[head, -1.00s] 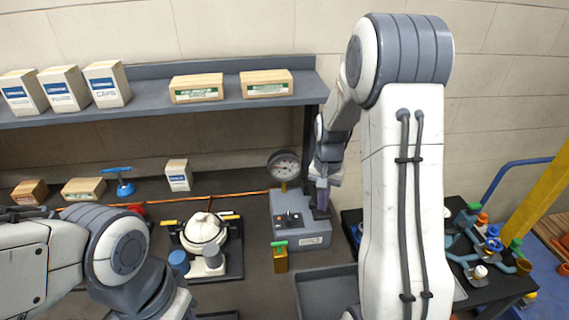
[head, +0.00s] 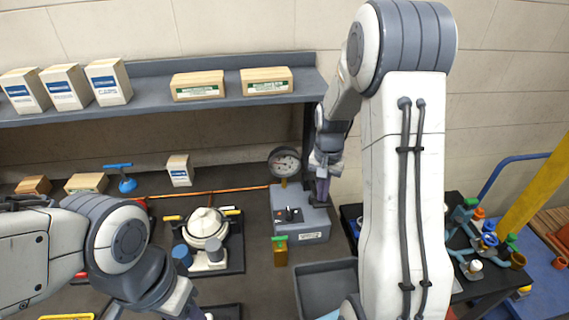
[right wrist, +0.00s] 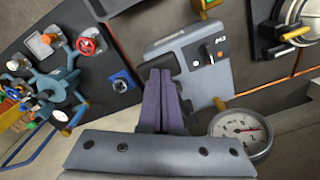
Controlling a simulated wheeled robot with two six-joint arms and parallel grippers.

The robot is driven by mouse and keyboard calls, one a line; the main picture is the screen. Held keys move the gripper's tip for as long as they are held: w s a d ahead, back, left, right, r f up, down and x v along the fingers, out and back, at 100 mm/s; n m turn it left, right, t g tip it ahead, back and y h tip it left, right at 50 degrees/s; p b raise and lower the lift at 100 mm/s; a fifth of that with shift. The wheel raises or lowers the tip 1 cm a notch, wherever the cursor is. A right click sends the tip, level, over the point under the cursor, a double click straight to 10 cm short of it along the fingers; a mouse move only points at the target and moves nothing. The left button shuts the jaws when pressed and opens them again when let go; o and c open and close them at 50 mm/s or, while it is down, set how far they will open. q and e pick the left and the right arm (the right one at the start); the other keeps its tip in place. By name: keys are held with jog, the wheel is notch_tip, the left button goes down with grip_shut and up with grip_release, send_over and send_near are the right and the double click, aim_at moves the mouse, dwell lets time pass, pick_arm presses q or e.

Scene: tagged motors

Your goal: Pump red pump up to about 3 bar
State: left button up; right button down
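A red part (head: 141,203), perhaps of the red pump, shows partly behind my left arm; I cannot make out its handle. An orange-red hose runs from near it to a grey box (head: 298,216) with a black knob. A round gauge (head: 285,161) stands behind the box and also shows in the right wrist view (right wrist: 242,132); its reading is unclear. My right gripper (head: 322,188) is at the box's right rear corner. In the right wrist view its purple fingers (right wrist: 161,78) are together with nothing visible between them. My left gripper is below the head view's bottom edge.
A blue T-handled pump (head: 122,178) stands at the back left. A white domed unit (head: 206,227) sits on a tray left of the box. A shelf (head: 150,105) with cartons overhangs the bench's rear. Valves fill the right-hand table.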

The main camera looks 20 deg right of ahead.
aim_at(321, 203)
jog(key=shift+f+b, duration=1.35)
jog(key=shift+f, duration=0.85)
jog(key=shift+r+p, duration=2.15)
jog(key=shift+r, duration=0.3)
jog(key=shift+f, duration=0.15)
